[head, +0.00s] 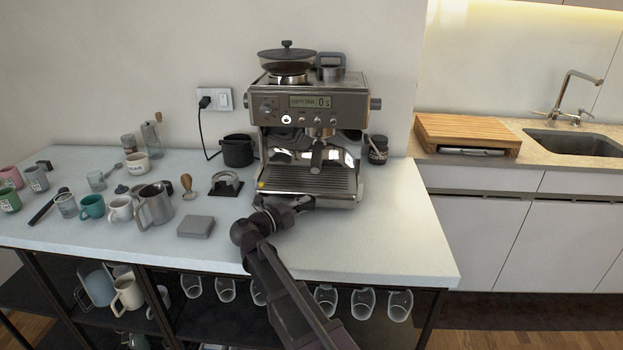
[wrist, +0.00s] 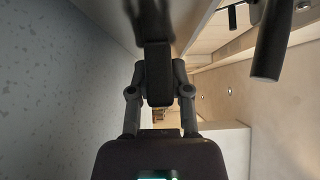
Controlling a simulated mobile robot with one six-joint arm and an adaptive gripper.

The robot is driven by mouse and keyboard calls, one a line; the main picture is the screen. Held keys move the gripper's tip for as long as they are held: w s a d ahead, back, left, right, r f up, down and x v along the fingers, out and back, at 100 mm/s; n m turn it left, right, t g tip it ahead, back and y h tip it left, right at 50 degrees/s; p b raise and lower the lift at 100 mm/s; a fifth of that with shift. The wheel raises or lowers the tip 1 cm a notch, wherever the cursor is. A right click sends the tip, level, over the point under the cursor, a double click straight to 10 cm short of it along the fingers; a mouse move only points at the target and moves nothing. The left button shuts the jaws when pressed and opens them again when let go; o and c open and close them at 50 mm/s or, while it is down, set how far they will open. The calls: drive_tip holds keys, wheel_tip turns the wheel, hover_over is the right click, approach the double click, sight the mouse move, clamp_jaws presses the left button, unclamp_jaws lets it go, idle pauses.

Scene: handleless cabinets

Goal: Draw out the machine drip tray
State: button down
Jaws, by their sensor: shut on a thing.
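The drip tray (head: 312,181) is a ribbed metal grate with a shiny front, low in the front of the silver coffee machine (head: 318,112). I cannot tell whether it stands out from the machine. My gripper (head: 303,203) is low at the tray's front edge, just above the worktop, and is shut on that edge.
The white worktop (head: 395,235) is clear in front and right of the machine. A grey square block (head: 196,227) and a tamping stand (head: 226,184) lie to the left, with several mugs beyond. A dark jar (head: 377,150) stands right of the machine. Glasses hang below the front edge.

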drive_tip(key=shift+s, duration=0.15)
drive_tip(key=shift+s+a+r, duration=0.1)
drive_tip(key=shift+s+a, duration=0.05)
drive_tip(key=shift+s, duration=2.4)
drive_tip(key=shift+s, duration=0.1)
drive_tip(key=shift+s, duration=2.65)
drive_tip(key=shift+s, duration=0.15)
drive_tip(key=shift+s+a+r+p, duration=0.1)
drive_tip(key=shift+s+r+p, duration=0.15)
drive_tip(key=shift+s, duration=0.55)
drive_tip(key=shift+s+a+r+p, duration=0.1)
drive_tip(key=shift+s+r, duration=0.1)
drive_tip(key=shift+s, duration=0.6)
drive_tip(key=shift+r, duration=0.1)
